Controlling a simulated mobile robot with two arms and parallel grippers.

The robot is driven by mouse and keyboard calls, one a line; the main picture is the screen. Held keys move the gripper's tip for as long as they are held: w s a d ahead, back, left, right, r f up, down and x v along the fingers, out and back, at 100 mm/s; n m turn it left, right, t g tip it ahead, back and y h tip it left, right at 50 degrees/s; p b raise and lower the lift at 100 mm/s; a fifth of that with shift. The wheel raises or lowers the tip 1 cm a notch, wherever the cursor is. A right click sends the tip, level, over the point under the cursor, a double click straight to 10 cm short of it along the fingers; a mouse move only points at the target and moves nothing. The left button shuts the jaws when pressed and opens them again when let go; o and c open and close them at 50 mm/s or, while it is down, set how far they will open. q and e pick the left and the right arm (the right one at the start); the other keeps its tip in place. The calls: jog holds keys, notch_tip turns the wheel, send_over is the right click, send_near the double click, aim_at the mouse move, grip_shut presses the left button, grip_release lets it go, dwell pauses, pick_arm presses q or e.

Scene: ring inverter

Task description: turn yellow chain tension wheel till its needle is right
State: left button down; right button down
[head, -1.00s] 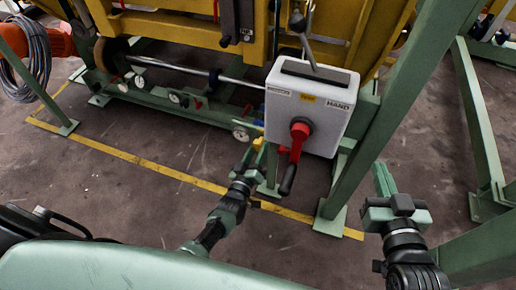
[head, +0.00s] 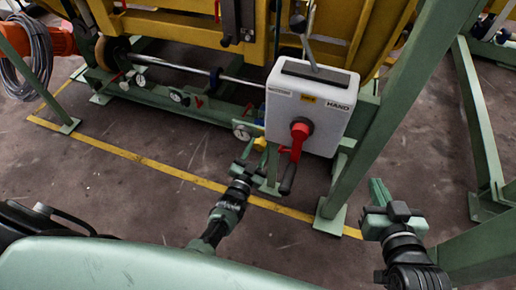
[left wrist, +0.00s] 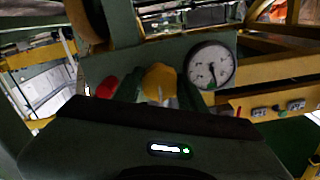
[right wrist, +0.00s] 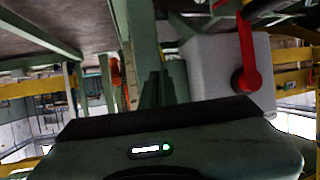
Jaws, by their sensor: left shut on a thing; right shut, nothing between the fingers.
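The yellow chain tension wheel (left wrist: 160,80) sits on a green panel in the left wrist view, between the fingers of my left gripper (left wrist: 155,88), which is shut on it. In the head view the wheel (head: 260,144) is a small yellow spot just beyond my left gripper (head: 250,160). A white round gauge (left wrist: 210,65) is right of the wheel; its dark needle points down, close to a short green mark at the bottom of the dial. The gauge also shows in the head view (head: 241,132). My right gripper (head: 380,192) is shut and empty, away from the wheel.
A white switch box (head: 310,108) with a red handle (head: 298,140) stands just right of the wheel. A green post (head: 375,130) rises between the box and my right gripper. A red knob (left wrist: 107,86) lies left of the wheel. Open floor lies in front.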

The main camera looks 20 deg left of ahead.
pick_arm(q)
jog(key=shift+f+m, duration=0.15)
jog(key=shift+m, duration=0.75)
jog(key=m, duration=0.2)
jog(key=shift+m, duration=0.4)
jog(key=shift+s+m+b, duration=0.1)
jog(key=shift+m+b, duration=0.3)
jog(key=shift+m, duration=1.6)
pick_arm(e)
jog(key=shift+w+a+r+t+y, duration=0.15)
jog(key=shift+w+r+t, duration=0.15)
jog(key=shift+r, duration=0.25)
jog(key=shift+w+a+r+t+y, duration=0.1)
jog(key=shift+w+r+t, duration=0.1)
jog(key=shift+r+t, duration=0.25)
jog(key=shift+w+a+r+t+y, duration=0.15)
jog(key=shift+w+r+t, duration=0.1)
jog(key=shift+r, duration=0.5)
pick_arm(q)
jog(key=c, duration=0.8)
grip_release()
jog(key=shift+c, duration=0.2)
